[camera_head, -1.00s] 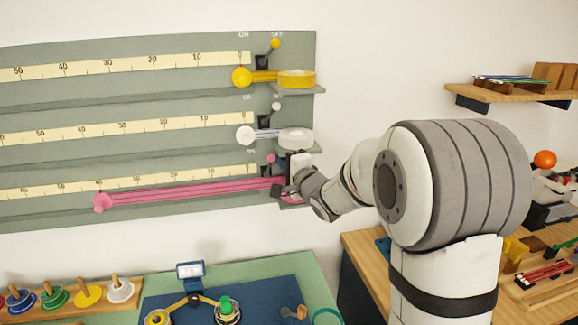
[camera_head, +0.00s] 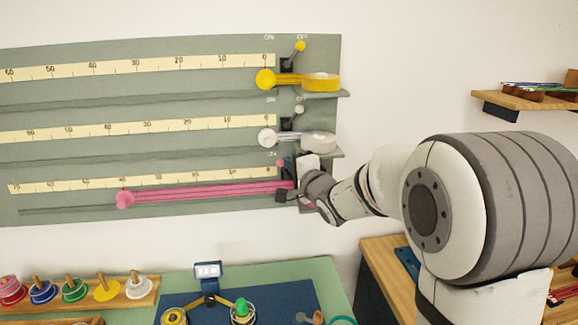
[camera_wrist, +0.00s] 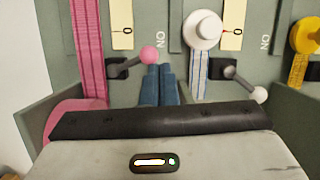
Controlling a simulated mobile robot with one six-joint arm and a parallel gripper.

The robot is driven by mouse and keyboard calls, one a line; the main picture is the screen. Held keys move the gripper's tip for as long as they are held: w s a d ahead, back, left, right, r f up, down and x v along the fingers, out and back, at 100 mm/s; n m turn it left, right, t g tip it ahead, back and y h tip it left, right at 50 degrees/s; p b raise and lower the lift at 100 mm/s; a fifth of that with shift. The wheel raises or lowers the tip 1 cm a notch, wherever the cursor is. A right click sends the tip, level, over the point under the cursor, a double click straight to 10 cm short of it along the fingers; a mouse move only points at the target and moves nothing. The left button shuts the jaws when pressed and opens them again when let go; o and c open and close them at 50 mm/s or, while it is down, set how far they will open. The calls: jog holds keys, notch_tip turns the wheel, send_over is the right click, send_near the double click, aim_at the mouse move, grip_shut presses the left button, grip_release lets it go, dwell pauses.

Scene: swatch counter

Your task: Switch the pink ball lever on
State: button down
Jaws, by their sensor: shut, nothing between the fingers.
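The pink ball lever (camera_head: 280,163) is on the lowest row of the grey-green wall board, just above the right end of the pink tape. In the wrist view its pink ball (camera_wrist: 148,55) leans from its dark base toward the ON mark, unlike the white lever, which leans away from its ON mark. My gripper (camera_wrist: 158,68) is shut and empty, its blue fingertips right beside the ball on its OFF side; whether they touch cannot be told. My gripper (camera_head: 289,164) partly hides the lever's base and the OFF mark in the head view.
The white ball lever (camera_head: 299,109) and the yellow ball lever (camera_head: 299,46) stand above, both leaning toward OFF. The pink tape (camera_head: 210,193) is pulled out far left. A ledge (camera_wrist: 33,120) borders the board near my gripper.

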jog(key=v, duration=0.7)
jog(key=shift+b, duration=0.45)
jog(key=shift+s+f, duration=0.1)
